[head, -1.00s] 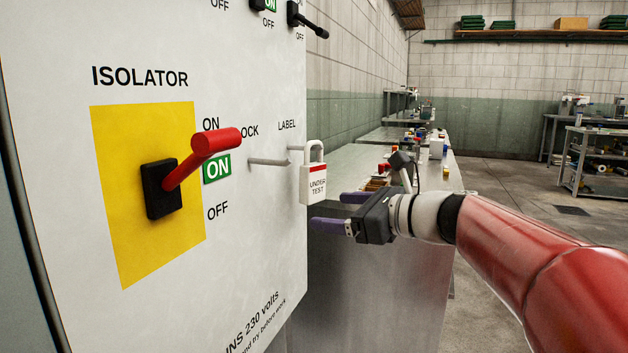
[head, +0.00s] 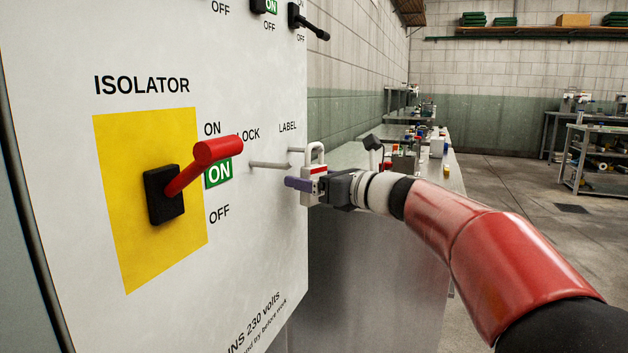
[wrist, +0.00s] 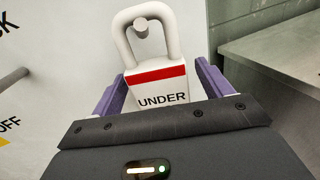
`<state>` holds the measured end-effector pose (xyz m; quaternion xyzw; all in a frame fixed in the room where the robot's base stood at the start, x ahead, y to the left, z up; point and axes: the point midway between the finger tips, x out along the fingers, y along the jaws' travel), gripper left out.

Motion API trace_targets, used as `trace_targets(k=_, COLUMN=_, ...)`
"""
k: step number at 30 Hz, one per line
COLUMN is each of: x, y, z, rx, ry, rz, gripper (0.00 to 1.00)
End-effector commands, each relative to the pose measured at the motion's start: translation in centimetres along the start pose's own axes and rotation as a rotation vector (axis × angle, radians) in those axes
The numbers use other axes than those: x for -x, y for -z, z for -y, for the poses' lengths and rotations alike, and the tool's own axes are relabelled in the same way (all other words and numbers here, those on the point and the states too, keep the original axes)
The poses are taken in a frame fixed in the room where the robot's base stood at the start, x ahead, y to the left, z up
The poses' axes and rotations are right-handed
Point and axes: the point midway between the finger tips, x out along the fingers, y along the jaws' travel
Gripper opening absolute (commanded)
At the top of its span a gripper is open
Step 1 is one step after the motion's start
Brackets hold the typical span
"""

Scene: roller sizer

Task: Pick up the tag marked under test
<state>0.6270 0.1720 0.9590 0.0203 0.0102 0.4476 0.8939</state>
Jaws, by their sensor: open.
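The white tag (head: 318,172) marked under test has a red band and a loop on top. It hangs by the loop from the peg (head: 297,150) under LABEL on the panel. In the wrist view the tag (wrist: 157,84) shows the word UNDER; its lower part is hidden behind my gripper body. My gripper (head: 308,186) is open, with its purple fingers on either side of the tag. In the wrist view the fingers of my gripper (wrist: 158,88) stand left and right of it. I cannot tell whether either finger touches it.
The panel (head: 250,235) carries a red isolator lever (head: 205,160) standing near ON. An empty peg (head: 270,165) under LOCK is left of the tag. A metal bench (head: 385,240) with several small items stands behind and right of my gripper.

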Motion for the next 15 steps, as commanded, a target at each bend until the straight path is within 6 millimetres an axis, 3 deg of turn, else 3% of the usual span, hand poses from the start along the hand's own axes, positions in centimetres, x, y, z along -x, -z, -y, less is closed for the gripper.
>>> trace_targets(k=3, x=0.04, y=0.0, z=-0.01, rx=0.001, ry=0.0, rz=0.0, gripper=0.77)
trace_targets(k=15, x=0.07, y=-0.04, z=-0.02, rx=0.001, ry=0.0, rz=0.0, gripper=0.24)
